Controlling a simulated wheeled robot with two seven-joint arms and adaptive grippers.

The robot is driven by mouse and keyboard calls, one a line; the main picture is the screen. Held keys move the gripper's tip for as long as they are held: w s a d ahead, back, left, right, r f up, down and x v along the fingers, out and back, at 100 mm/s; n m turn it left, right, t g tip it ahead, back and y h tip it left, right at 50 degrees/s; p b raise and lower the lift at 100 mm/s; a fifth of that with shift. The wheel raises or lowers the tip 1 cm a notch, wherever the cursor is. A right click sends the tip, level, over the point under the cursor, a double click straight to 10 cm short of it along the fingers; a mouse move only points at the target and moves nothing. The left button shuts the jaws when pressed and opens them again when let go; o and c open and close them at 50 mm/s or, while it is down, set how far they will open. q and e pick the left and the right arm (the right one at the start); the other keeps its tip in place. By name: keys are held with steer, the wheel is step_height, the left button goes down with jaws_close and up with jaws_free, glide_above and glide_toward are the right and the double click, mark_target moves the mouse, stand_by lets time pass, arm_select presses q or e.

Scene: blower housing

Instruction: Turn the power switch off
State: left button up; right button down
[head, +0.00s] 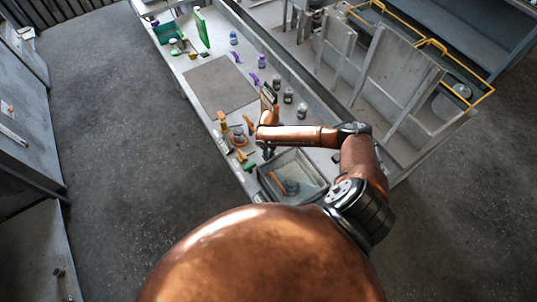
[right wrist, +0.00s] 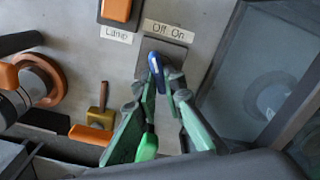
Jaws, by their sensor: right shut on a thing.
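The power switch has a blue lever (right wrist: 155,63) on a dark plate, under a label (right wrist: 169,31) reading "Off On". The lever leans toward the left, under the "Off" side; its exact position is hard to tell. My right gripper (right wrist: 163,84) has its green fingertips shut around the lower part of the blue lever. In the head view my right gripper (head: 267,152) points down at the bench, and the switch is hidden there. My left gripper is not in view.
An orange lamp switch (right wrist: 117,10) with a "Lamp" label sits up and left. A glass-topped tray (right wrist: 262,85) lies close on the right. A green-handled tool (right wrist: 147,147) and a brass-and-orange tool (right wrist: 97,122) lie nearby. A grey mat (head: 219,85) lies farther along the bench.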

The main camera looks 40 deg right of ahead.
stand_by(0.3)
steer(key=c, duration=2)
jaws_free()
step_height(320, 180, up, 12)
